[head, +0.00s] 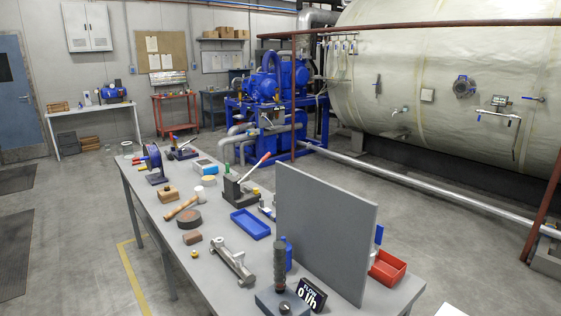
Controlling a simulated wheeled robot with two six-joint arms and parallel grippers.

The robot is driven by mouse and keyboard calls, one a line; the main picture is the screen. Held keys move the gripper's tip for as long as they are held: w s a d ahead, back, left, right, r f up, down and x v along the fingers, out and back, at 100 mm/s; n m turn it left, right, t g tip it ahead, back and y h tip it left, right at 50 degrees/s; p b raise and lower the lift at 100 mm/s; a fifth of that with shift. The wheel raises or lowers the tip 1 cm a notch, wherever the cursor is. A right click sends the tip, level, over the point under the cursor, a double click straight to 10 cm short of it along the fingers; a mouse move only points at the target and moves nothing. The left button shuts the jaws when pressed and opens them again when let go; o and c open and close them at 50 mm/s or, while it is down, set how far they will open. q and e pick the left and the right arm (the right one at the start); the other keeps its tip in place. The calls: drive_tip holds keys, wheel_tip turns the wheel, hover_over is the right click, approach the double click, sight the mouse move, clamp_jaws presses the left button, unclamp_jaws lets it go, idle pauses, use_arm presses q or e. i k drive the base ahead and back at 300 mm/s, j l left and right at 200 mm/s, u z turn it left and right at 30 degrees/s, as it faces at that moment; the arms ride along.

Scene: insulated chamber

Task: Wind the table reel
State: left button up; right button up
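A reel (153,160) with a dark blue round side stands upright at the far left end of the long grey table (150,213). It is small in the head view, and I cannot make out its crank or what is wound on it. Neither of my grippers is in view.
The table carries a lever press (238,190), a mallet (181,207), a blue tray (250,224), a metal clamp-like tool (232,262) and an upright grey panel (322,232). A red bin (388,268) is behind the panel. The floor left of the table is clear.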

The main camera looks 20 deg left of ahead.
sight(152, 157)
drive_tip(key=i+j+z, duration=0.1)
drive_tip(key=j, duration=0.45)
drive_tip(key=i+j+z, duration=0.15)
drive_tip(key=j, duration=0.35)
drive_tip(key=i+j+z, duration=0.1)
drive_tip(key=j, duration=0.45)
drive_tip(key=i+j+z, duration=0.15)
drive_tip(key=j, duration=0.45)
